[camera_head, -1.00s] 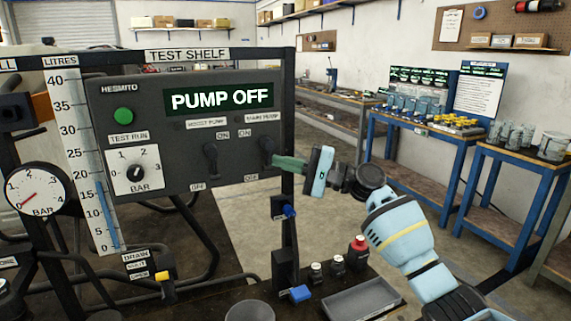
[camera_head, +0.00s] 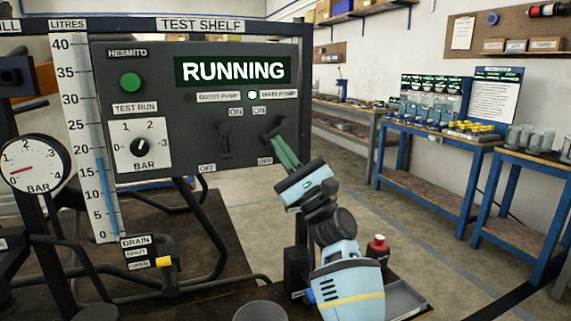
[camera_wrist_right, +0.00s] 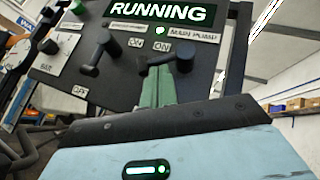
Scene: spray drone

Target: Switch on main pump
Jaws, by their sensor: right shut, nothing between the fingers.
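The grey control panel (camera_head: 150,70) shows "RUNNING" on its display (camera_head: 232,70). A green lamp (camera_head: 252,95) is lit beside the MAIN PUMP label (camera_head: 279,93). My left gripper is not in view.
The green button (camera_head: 131,83) and BAR dial (camera_head: 143,147) are left on the panel. A pressure gauge (camera_head: 35,163) and drain valve (camera_head: 163,262) stand lower left.

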